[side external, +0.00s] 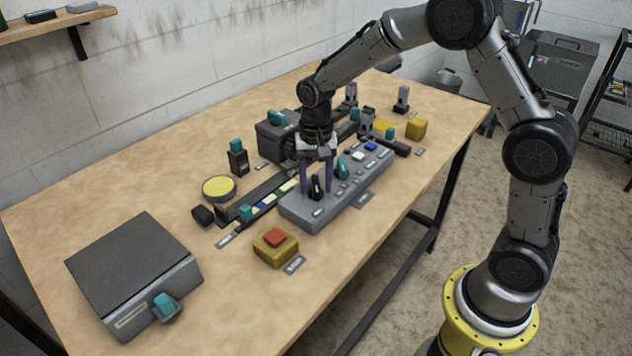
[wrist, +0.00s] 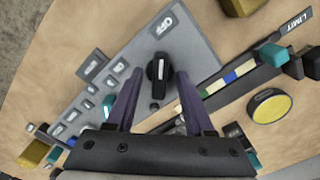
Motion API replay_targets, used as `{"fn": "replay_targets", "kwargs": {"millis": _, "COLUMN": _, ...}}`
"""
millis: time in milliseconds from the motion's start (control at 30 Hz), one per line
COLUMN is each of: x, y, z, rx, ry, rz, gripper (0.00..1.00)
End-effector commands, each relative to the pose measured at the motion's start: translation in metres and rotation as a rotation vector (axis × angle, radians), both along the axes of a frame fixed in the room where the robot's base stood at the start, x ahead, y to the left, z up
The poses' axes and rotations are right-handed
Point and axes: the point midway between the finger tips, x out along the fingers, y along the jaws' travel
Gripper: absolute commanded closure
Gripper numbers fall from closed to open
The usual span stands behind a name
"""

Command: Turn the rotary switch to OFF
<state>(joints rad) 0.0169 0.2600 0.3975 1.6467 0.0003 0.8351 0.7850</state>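The rotary switch is a black knob (wrist: 159,72) with a white line, on a grey control panel (wrist: 190,48). In the side view the knob (side external: 315,188) sits near the panel's front end. In the wrist view its ridge runs roughly up and down; a label that seems to read OFF (wrist: 165,23) lies above it and another label (wrist: 92,67) to its left. I cannot tell which end of the ridge is the pointer. My gripper (wrist: 158,80) is open, its two purple fingers pointing down at either side of the knob, with visible gaps. Contact is not visible.
A teal lever (side external: 341,167) and several small buttons sit farther along the panel. A slider track (side external: 260,207) runs beside it. A red button on a yellow box (side external: 275,243) and a grey lidded box (side external: 135,262) stand at the front left.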

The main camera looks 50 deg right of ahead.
Motion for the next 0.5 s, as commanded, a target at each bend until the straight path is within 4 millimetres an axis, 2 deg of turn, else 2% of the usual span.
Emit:
{"fn": "replay_targets", "kwargs": {"millis": 267, "x": 0.0, "y": 0.0, "z": 0.001, "rx": -0.001, "ry": 0.001, "rz": 0.001, "gripper": 0.47}}
{"fn": "replay_targets", "kwargs": {"millis": 367, "x": 0.001, "y": 0.0, "z": 0.01, "rx": 0.0, "ry": -0.001, "rz": 0.001, "gripper": 0.47}}
{"fn": "replay_targets", "kwargs": {"millis": 500, "x": 0.001, "y": 0.0, "z": 0.035, "rx": 0.0, "ry": -0.004, "rz": 0.001, "gripper": 0.47}}
